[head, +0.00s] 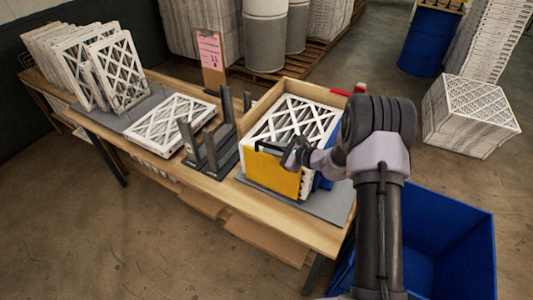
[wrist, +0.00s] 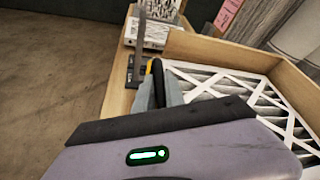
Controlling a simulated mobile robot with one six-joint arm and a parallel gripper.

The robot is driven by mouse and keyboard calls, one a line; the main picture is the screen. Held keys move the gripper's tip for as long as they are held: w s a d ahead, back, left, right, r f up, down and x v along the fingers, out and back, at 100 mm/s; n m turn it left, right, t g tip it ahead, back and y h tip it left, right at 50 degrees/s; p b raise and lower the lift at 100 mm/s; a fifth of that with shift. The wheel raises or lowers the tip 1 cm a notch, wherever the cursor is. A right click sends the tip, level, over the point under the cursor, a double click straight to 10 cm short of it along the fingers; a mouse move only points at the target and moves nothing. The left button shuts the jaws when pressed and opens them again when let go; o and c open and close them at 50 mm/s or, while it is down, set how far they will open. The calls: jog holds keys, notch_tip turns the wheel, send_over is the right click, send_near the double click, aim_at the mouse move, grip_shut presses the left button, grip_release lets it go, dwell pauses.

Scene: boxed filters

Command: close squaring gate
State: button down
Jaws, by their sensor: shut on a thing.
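The squaring gate is the yellow panel (head: 272,176), standing upright across the front of a wooden box (head: 325,103). White-framed filters (head: 300,121) fill the box behind it. My gripper (head: 292,156) is at the gate's top edge and is shut on its dark handle. In the wrist view the gripper (wrist: 166,90) closes around the dark handle (wrist: 157,76), with a sliver of yellow beside it.
A dark upright fixture (head: 212,150) stands left of the box. A flat filter (head: 170,124) and several standing filters (head: 95,70) are farther left. A blue bin (head: 450,235) is on the floor at right. A red part (head: 349,91) sits at the box's back right.

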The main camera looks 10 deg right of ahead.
jog(key=shift+w+d, duration=0.2)
jog(key=shift+r, duration=0.1)
jog(key=c, duration=1.8)
grip_release()
jog(key=shift+w, duration=0.1)
jog(key=o, duration=0.4)
jog(key=shift+w+d, duration=0.1)
jog(key=v, duration=1.7)
jog(key=shift+s+p, duration=0.25)
jog(key=shift+p, duration=0.1)
